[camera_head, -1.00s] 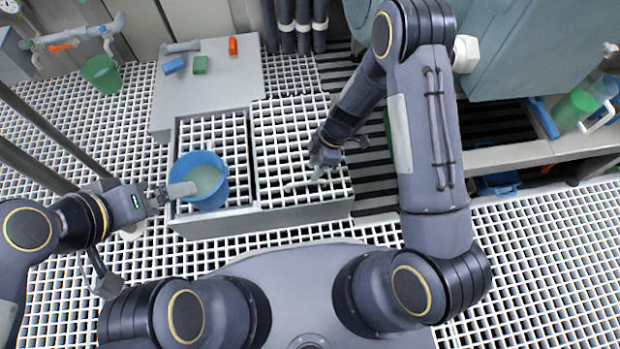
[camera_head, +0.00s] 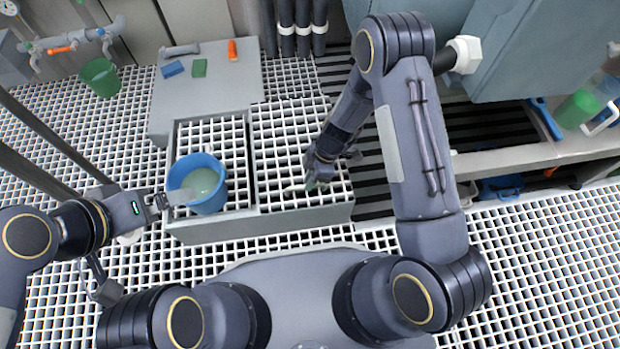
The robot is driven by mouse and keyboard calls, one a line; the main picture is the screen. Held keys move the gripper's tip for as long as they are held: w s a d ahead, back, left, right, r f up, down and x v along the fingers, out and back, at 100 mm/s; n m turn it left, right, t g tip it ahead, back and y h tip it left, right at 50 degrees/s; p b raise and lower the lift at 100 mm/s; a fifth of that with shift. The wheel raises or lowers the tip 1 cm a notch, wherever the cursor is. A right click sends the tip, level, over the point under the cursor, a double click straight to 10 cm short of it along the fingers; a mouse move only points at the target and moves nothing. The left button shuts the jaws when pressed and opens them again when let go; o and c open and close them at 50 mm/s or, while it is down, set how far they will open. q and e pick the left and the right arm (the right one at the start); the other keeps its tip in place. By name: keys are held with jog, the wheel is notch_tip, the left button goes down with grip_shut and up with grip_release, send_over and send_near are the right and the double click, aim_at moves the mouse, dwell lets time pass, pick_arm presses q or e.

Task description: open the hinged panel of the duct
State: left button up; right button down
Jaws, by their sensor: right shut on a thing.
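The duct looks like a low grey box (camera_head: 290,224) on the floor, with white grating on top in two parts. The right grating panel (camera_head: 285,130) lies flat, level with the left one as far as I can tell. My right gripper (camera_head: 310,186) reaches down to the front right part of this panel and is shut on a small pale handle (camera_head: 293,188), mostly hidden by the fingers. My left gripper (camera_head: 172,199) is at the rim of a blue bucket (camera_head: 208,200); whether its jaws are closed on the rim is unclear.
The bucket, with pale green contents, stands on the left grating. A grey plate behind it carries a blue block (camera_head: 173,69), a green block (camera_head: 199,68) and an orange item (camera_head: 232,50). A large grey vessel (camera_head: 540,50) is at right. Dark slats lie beside the panel.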

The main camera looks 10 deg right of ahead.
jog(key=shift+w+r+p, duration=0.15)
jog(key=shift+r+p, duration=0.2)
jog(key=shift+r, duration=0.2)
pick_arm(q)
notch_tip(320, 180, up, 7)
jog(key=p, duration=0.6)
jog(key=shift+f, duration=0.15)
pick_arm(e)
jog(key=w+r+g, duration=0.2)
jog(key=w+r, duration=0.3)
jog(key=r, duration=0.4)
jog(key=w+r+m+g, duration=0.1)
jog(key=w+r, duration=0.5)
jog(key=r, duration=0.3)
jog(key=shift+w+r+g, duration=0.15)
jog(key=shift+r+g, duration=0.2)
jog(key=shift+g, duration=0.05)
pick_arm(q)
jog(key=shift+s, duration=0.1)
jog(key=shift+c, duration=0.4)
